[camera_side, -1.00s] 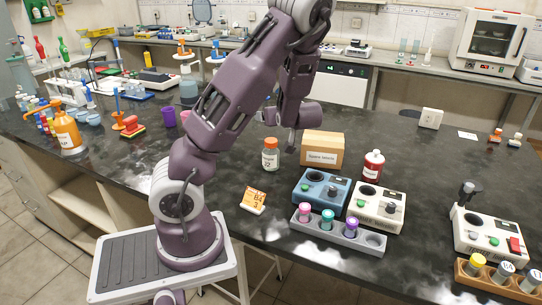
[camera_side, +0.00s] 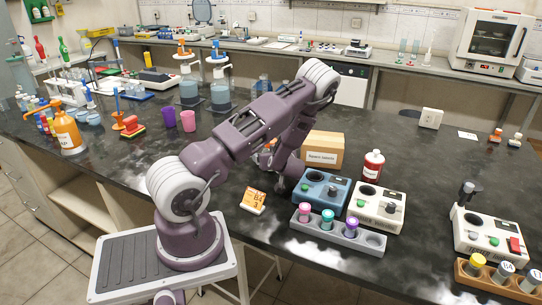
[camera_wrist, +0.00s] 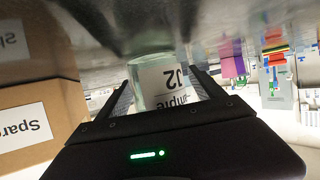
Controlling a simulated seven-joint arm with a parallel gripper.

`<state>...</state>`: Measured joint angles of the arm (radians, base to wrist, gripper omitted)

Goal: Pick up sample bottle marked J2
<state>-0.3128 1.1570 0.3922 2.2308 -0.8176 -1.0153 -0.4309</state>
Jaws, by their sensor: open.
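The sample bottle marked J2 (camera_wrist: 170,84) shows upside down in the wrist view, a clear bottle with a white label reading J2. My gripper (camera_wrist: 158,78) is open, with one finger on each side of the bottle's body. I cannot tell whether either finger touches the glass. In the side view my arm covers most of the bottle, and only a bit of its orange cap (camera_side: 267,148) shows. The gripper's fingers are hidden there behind the arm.
A cardboard box (camera_side: 323,152) stands close beside the bottle; it also shows in the wrist view (camera_wrist: 35,125).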

